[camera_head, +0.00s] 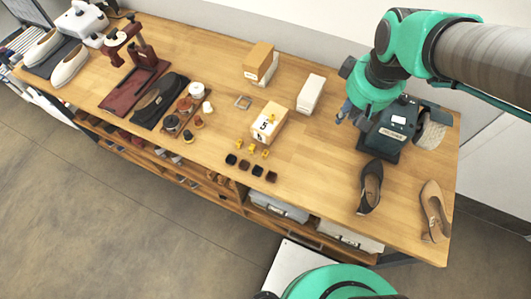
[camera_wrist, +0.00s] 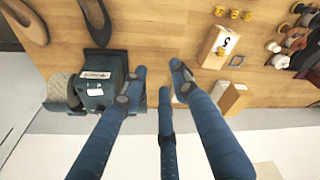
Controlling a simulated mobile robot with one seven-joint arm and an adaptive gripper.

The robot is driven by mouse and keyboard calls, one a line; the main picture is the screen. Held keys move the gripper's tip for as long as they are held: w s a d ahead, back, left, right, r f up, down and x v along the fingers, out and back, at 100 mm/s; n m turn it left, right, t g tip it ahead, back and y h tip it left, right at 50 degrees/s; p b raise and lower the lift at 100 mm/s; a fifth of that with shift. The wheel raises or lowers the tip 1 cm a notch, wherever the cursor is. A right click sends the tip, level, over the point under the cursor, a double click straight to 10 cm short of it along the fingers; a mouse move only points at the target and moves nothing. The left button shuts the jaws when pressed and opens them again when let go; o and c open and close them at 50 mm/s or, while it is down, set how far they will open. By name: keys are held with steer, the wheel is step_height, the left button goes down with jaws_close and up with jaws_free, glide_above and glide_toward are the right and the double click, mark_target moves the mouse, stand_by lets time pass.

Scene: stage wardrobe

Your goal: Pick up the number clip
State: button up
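A pale box (camera_head: 277,113) on the wooden table has a white face marked "5". A small yellow clip (camera_head: 272,119) sits on it; both the box (camera_wrist: 207,52) and this clip (camera_wrist: 220,51) show in the wrist view. Several similar yellow clips (camera_head: 252,148) stand in a row in front of the box, and also show in the wrist view (camera_wrist: 234,14). I cannot tell from markings which is the number clip. My gripper (camera_head: 343,112) is right of the box, above the table, with its fingers (camera_wrist: 160,76) spread and nothing between them.
A white box (camera_head: 311,94) stands between my gripper and the numbered box, with a tan box (camera_head: 258,62) behind. A dark green machine (camera_head: 393,128) stands right of my gripper. Several dark blocks (camera_head: 257,171) lie near the front edge; black (camera_head: 370,187) and tan shoes (camera_head: 434,211) lie right.

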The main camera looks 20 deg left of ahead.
steer(key=s+a+f+n+g, duration=0.1)
steer(key=a+f+n, duration=0.3)
steer(key=a+f, duration=0.5)
steer(key=s+a+f+n+g+h, duration=0.1)
steer(key=a+f+n, duration=0.3)
steer(key=a+f, duration=0.5)
steer(key=s+a, duration=0.1)
steer(key=a, duration=0.2)
steer(key=shift+s+a+f+p, duration=0.3)
steer(key=shift+a+f+p, duration=0.05)
steer(key=shift+a+p, duration=0.05)
steer(key=shift+f, duration=0.1)
steer(key=b, duration=0.1)
glide_above(265, 152)
step_height(265, 152, down, 7)
steer(key=shift+s+d+f, duration=0.1)
steer(key=shift+s+d, duration=0.05)
steer(key=shift+f, duration=0.6)
steer(key=shift+f+b, duration=0.6)
steer(key=shift+f, duration=2)
